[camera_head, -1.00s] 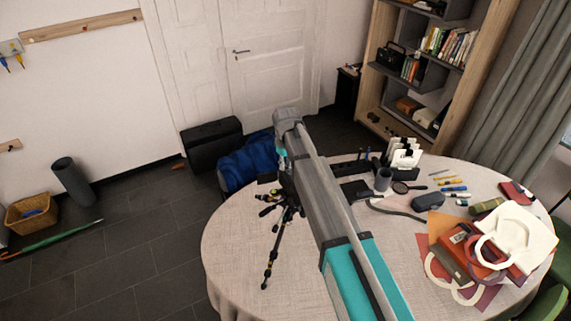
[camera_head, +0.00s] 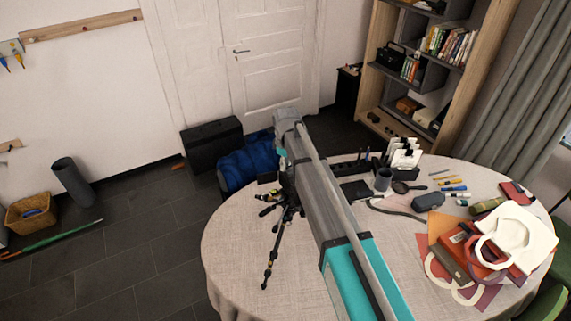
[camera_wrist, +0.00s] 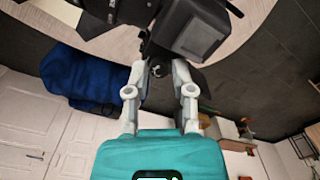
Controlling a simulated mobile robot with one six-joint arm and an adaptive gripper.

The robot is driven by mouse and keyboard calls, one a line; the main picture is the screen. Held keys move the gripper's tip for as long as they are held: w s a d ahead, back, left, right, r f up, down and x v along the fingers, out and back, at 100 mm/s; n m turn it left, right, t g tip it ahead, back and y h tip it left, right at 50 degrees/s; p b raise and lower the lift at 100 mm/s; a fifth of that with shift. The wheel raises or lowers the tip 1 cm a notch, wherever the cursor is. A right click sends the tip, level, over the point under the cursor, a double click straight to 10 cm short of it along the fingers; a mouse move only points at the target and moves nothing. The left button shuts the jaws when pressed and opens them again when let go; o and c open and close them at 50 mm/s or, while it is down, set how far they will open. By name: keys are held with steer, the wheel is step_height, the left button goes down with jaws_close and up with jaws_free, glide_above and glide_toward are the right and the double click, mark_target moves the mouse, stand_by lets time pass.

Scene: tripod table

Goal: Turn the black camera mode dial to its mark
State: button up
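A black camera (camera_wrist: 195,32) fills the top of the wrist view. It stands on a black tripod (camera_head: 272,240) on the round table; in the head view my arm covers most of the camera. My gripper (camera_wrist: 160,68) has two pale fingers set apart, their tips close to the camera body. A small dark round part with a lighter spot shows between the fingertips. I cannot tell whether it is the mode dial or whether the fingers touch it. The dial's mark cannot be made out. My gripper's tips are hidden in the head view.
The cloth-covered round table (camera_head: 235,250) has bare room at its front left. Bags (camera_head: 515,235), a dark case (camera_head: 428,201) and several small items crowd its right side. A blue bag (camera_head: 245,165) is behind the tripod, and a bookshelf (camera_head: 395,75) stands at the back.

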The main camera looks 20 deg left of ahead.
steer(key=shift+o, duration=1.3)
steer(key=shift+m, duration=0.4)
steer(key=m, duration=0.4)
steer(key=shift+m, duration=0.4)
step_height(320, 180, up, 14)
steer(key=p, duration=1.3)
steer(key=shift+p, duration=0.4)
steer(key=shift+w+f, duration=0.1)
